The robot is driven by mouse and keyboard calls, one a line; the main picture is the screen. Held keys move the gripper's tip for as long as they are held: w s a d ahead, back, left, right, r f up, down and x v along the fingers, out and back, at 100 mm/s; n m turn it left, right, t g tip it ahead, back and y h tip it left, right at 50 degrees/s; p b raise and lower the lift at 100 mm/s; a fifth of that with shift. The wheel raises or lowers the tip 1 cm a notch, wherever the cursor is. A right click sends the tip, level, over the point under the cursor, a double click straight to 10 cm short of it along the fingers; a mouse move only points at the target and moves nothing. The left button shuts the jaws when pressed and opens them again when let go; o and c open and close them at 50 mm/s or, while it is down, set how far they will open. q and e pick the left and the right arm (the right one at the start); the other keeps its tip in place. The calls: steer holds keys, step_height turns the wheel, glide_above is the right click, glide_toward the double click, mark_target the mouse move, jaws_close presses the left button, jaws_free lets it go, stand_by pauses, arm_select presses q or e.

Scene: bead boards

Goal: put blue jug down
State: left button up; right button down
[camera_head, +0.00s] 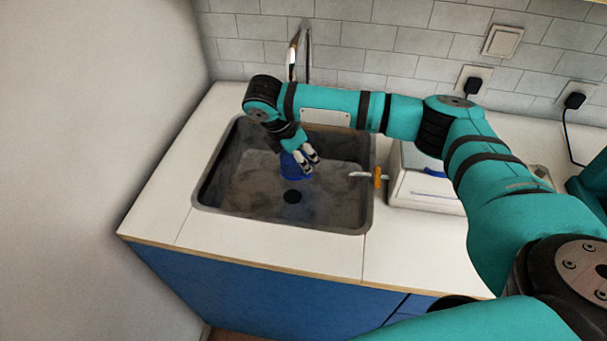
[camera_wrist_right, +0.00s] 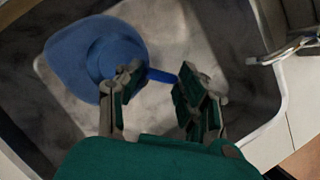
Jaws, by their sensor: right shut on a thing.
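The blue jug (camera_head: 291,166) is down inside the sink (camera_head: 240,196) in the head view, partly hidden by my right gripper (camera_head: 308,160). In the right wrist view the jug (camera_wrist_right: 85,55) shows its round blue body, with a narrow blue handle reaching between the fingers of my right gripper (camera_wrist_right: 150,90). The right gripper is shut on the jug's handle. Whether the jug touches the sink floor cannot be told. My left gripper is not in view.
A tap (camera_head: 292,60) stands behind the sink. A white box-like appliance (camera_head: 425,190) stands on the counter right of the sink. The counter (camera_head: 280,250) in front is clear.

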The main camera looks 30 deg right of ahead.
step_height(320, 180, down, 7)
stand_by(0.4)
steer(key=shift+f, duration=0.1)
steer(key=c, duration=0.8)
jaws_free()
steer(key=shift+f, duration=0.1)
steer(key=v, duration=1.2)
steer(key=shift+b, duration=0.4)
